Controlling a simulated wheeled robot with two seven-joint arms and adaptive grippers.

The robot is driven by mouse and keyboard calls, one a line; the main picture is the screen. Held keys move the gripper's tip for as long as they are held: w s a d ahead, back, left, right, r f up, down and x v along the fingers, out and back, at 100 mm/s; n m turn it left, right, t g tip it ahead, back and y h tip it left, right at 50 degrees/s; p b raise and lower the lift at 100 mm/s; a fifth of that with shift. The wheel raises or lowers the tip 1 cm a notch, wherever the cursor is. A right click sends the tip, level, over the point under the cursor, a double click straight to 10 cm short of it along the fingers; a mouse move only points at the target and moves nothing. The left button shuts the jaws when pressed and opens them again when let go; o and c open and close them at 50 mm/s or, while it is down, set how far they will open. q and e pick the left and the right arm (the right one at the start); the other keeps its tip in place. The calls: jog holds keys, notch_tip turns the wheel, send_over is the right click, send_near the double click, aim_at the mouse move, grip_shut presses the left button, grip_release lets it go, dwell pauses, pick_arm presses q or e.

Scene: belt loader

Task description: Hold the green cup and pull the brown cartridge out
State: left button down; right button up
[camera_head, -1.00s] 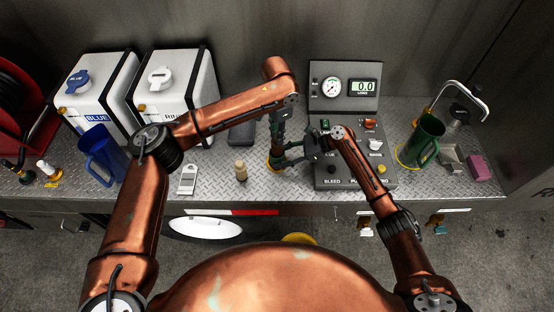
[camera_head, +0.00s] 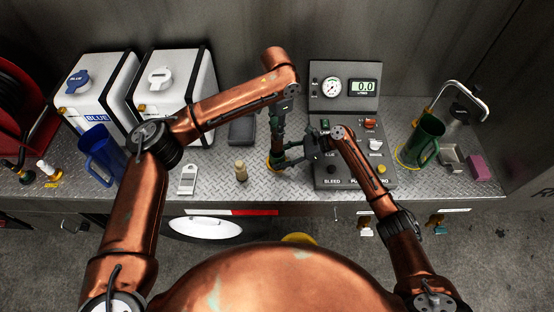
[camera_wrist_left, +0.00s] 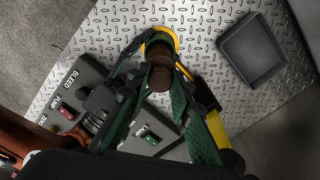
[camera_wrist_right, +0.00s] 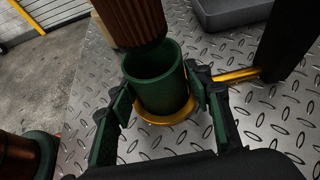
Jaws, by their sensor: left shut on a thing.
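The brown ribbed cartridge (camera_wrist_right: 135,20) is upright in the right wrist view, above the open mouth of the green cup (camera_wrist_right: 157,85). The inside of the cup shows, and the cartridge's lower end looks clear of it. The cup stands on a yellow ring on the plate. My left gripper (camera_head: 278,138) is shut on the cartridge, which shows end-on between its fingers in the left wrist view (camera_wrist_left: 160,74).
A control panel (camera_head: 350,178) stands just right of the grippers. A dark grey tray (camera_head: 242,132) lies behind and left. A blue jug (camera_head: 103,155) and green jug (camera_head: 424,140) are farther out.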

jog(key=o, duration=0.4)
jog(key=v, duration=1.1)
jog(key=shift+d, duration=0.3)
jog(key=shift+d+r, duration=0.2)
jog(key=shift+r, duration=0.1)
